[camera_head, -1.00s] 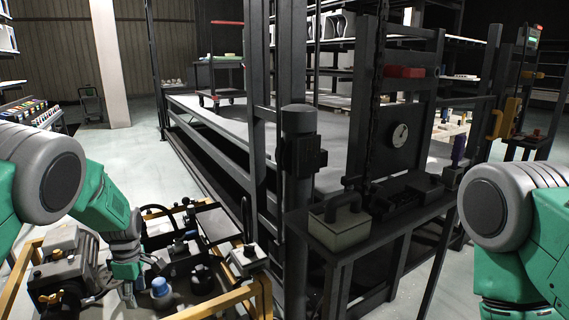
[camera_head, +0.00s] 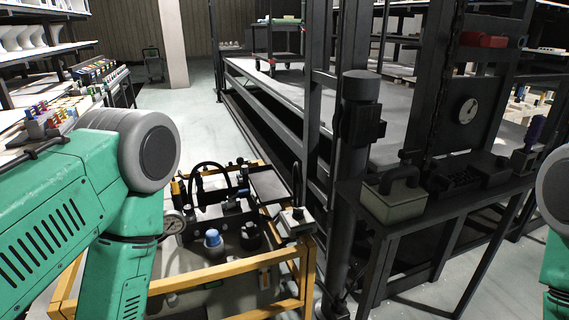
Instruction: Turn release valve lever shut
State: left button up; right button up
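The hydraulic unit (camera_head: 200,262) sits inside a yellow frame (camera_head: 240,268) at lower centre-left. On its top I see a blue cap (camera_head: 212,238), a black knob beside it, a round gauge (camera_head: 174,223) and a black curved hose or wheel at the back. I cannot make out for certain which part is the release valve lever. My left arm comes in from the left and bends down in front of the unit's left side; its gripper is below the picture edge. My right arm shows only at the right edge, and its gripper is out of view.
A dark bench (camera_head: 440,200) with a grey handled box (camera_head: 394,202) stands right of the unit. A dark post with a motor (camera_head: 361,110) rises between them. A long platform (camera_head: 290,100) runs behind. Shelves and a cluttered table (camera_head: 60,125) stand at left. Pale floor is open between.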

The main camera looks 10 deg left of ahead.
aim_at(247, 191)
jog(key=j, duration=0.4)
jog(key=i+j, duration=0.1)
jog(key=j, duration=0.25)
jog(key=j+z, duration=1)
jog(key=j, duration=0.15)
jog(key=k, duration=0.05)
